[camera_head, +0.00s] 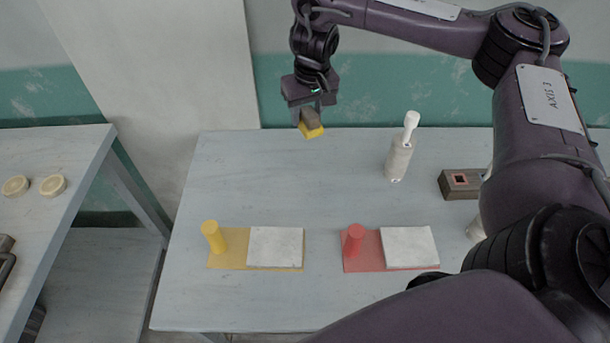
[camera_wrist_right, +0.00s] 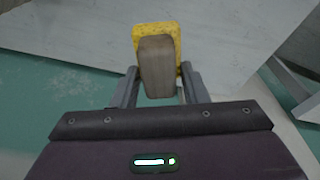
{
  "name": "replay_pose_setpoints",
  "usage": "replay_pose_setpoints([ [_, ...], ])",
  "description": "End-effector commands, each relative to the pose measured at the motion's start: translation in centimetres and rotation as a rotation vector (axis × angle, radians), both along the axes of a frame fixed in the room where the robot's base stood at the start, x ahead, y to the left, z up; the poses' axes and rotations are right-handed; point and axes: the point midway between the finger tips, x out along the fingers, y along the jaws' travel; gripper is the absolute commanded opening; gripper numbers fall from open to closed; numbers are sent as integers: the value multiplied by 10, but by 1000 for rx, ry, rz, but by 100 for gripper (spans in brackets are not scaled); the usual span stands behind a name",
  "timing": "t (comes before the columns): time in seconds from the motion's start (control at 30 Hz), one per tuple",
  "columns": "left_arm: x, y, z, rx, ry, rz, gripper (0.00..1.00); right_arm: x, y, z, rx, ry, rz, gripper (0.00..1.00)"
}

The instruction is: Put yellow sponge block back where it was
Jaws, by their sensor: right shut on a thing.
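The yellow sponge block (camera_head: 311,130) is held up by my right gripper (camera_head: 311,108) above the far edge of the table. In the right wrist view the sponge (camera_wrist_right: 168,30) is a yellow pad with a grey-brown block (camera_wrist_right: 157,68) on it, between the fingers of the right gripper (camera_wrist_right: 158,84). The right gripper is shut on this block. My left gripper is not in view.
A pale bottle-like tool (camera_head: 398,158) stands at the back of the table (camera_head: 250,180). A dark block with a square recess (camera_head: 460,183) lies to its right. My right arm hides the table's right side. A side table (camera_head: 60,150) with round pale discs stands at left.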

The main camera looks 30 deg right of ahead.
Motion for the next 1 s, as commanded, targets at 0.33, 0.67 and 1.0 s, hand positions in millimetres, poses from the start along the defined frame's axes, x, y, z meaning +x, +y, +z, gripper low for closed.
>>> replay_pose_setpoints([
  [0.33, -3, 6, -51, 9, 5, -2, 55, -2, 1, -102, 4, 8, -2, 4],
  [0.67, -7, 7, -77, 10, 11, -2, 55, 0, 1, -151, 1, 1, -1, 4],
  [1.0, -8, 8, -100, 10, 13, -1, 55, -1, 1, -191, 2, 4, -1, 4],
])
